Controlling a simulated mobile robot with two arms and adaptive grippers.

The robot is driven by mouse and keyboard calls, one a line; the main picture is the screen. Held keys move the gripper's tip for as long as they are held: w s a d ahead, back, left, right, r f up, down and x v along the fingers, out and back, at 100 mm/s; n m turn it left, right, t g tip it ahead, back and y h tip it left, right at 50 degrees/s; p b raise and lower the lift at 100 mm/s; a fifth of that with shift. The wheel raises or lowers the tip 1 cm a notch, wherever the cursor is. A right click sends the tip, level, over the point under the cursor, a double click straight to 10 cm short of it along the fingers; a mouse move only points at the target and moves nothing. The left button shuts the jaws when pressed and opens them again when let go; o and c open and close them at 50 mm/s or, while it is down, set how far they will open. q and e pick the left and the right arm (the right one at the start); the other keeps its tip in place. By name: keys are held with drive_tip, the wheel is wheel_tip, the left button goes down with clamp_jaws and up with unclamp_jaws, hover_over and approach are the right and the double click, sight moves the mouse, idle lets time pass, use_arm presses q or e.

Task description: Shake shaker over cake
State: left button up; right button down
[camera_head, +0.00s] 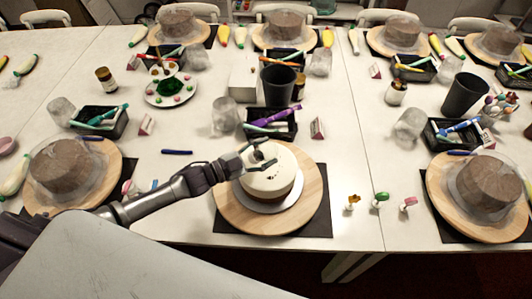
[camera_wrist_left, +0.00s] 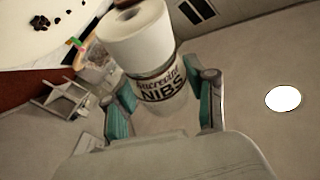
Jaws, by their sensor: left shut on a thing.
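The cake (camera_head: 270,182) has a white top and brown side and stands on a round wooden turntable (camera_head: 232,211) at the table's front middle. A few dark bits lie on its top; these dark nibs also show on the cake's white top (camera_wrist_left: 70,32) in the left wrist view. My left gripper (camera_head: 262,150) is over the far part of the cake. In the left wrist view its teal-padded fingers (camera_wrist_left: 163,105) are shut on the shaker (camera_wrist_left: 163,88), a clear jar labelled "NIBS" with a white cap towards the cake. Its exact tilt is unclear. My right gripper is out of view.
A black tray of tools (camera_head: 270,133) and a dark cup (camera_head: 278,85) stand just behind the cake. A wrapped cake (camera_head: 62,170) is at left, another (camera_head: 487,182) at right. Small piping nozzles (camera_head: 380,199) stand right of the turntable.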

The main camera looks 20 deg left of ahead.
use_arm(q)
drive_tip(key=shift+r, duration=0.1)
drive_tip(key=shift+d+r+p, duration=0.3)
drive_tip(key=shift+r+p, duration=0.3)
drive_tip(key=shift+d+f, duration=0.1)
drive_tip(key=shift+a+f+b, duration=0.3)
drive_tip(key=shift+f+b, duration=0.35)
drive_tip(key=shift+b, duration=0.05)
drive_tip(key=shift+a+r, duration=0.1)
drive_tip(key=shift+a, duration=0.05)
drive_tip(key=shift+r, duration=0.1)
